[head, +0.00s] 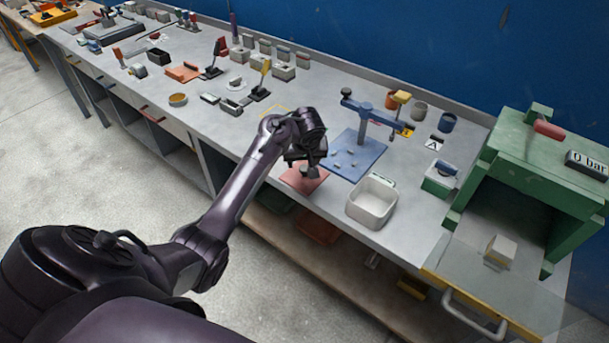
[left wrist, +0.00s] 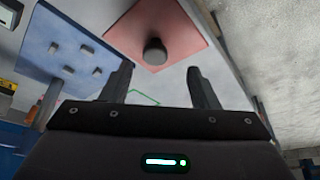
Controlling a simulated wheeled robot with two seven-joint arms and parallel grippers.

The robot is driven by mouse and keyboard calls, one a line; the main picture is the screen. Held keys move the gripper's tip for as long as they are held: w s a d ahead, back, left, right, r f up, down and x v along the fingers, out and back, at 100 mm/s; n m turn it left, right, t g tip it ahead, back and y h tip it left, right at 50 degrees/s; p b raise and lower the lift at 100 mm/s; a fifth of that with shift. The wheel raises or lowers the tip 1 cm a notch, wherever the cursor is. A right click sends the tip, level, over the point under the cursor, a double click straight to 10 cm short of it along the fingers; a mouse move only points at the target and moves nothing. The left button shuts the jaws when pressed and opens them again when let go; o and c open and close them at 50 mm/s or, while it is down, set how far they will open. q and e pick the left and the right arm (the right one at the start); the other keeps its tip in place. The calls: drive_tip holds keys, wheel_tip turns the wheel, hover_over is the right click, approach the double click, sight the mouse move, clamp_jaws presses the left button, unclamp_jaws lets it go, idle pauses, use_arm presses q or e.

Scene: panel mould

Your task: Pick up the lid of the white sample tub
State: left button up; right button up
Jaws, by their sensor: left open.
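The white tub (head: 372,202) stands open on the bench near its front edge, with no lid on it. Left of it lies a flat red square plate (head: 298,183) with a dark grey knob; it looks like the lid, but I cannot be sure. In the left wrist view the red plate (left wrist: 185,38) and its knob (left wrist: 154,52) show ahead of my fingertips. My left gripper (head: 308,163) is over the plate and partly hides it. In the left wrist view the left gripper (left wrist: 160,72) is open, with nothing between its fingers. My right gripper is not in view.
A blue plate (head: 367,152) with small pegs and a blue post with an arm (head: 362,115) stand just behind. A green press (head: 530,150) stands at the right. Several small parts crowd the bench farther left. The bench's front edge is close to the red plate.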

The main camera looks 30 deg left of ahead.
sight(305, 168)
use_arm(q)
drive_tip(key=x, duration=0.5)
drive_tip(key=shift+w+d, duration=0.1)
drive_tip(key=shift+w, duration=0.2)
drive_tip(key=shift+c, duration=0.3)
drive_tip(key=c, duration=1.1)
